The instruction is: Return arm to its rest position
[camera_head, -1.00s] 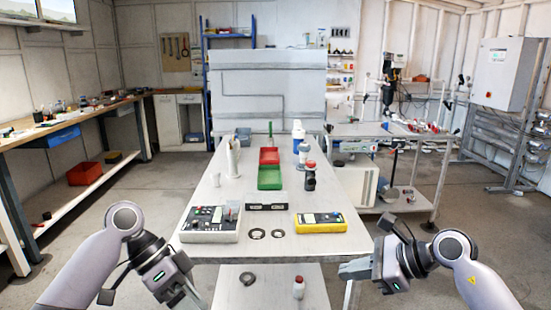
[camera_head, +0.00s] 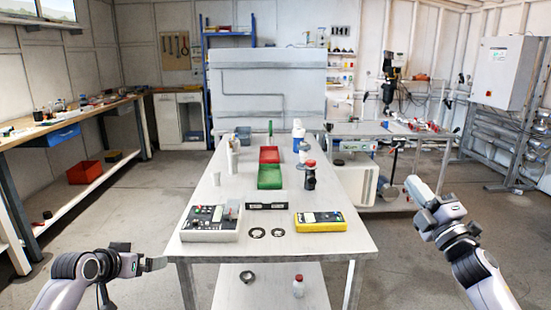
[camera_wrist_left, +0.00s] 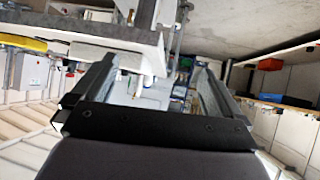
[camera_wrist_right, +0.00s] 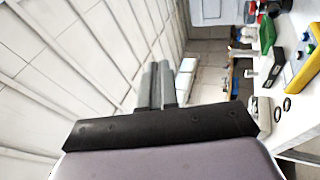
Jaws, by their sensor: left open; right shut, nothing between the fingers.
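My right gripper (camera_head: 414,186) is to the right of the white table, pointing up and away. It is shut and empty; the right wrist view shows its two fingers (camera_wrist_right: 156,86) together. My left gripper (camera_head: 155,264) is at the lower left, beside the table's front left corner and pointing right toward it. In the left wrist view its two fingers (camera_wrist_left: 145,90) stand apart with nothing held between them. The table (camera_head: 300,256) carries a grey meter box (camera_head: 210,223), a yellow meter (camera_head: 320,222), two dark rings and several bottles.
A red bin and a green bin (camera_head: 270,177) stand mid-table. The lower shelf (camera_head: 262,292) holds a ring and a small bottle. A workbench (camera_head: 70,125) runs along the left wall. A side table (camera_head: 395,130) stands at the back right. The floor beside both arms is clear.

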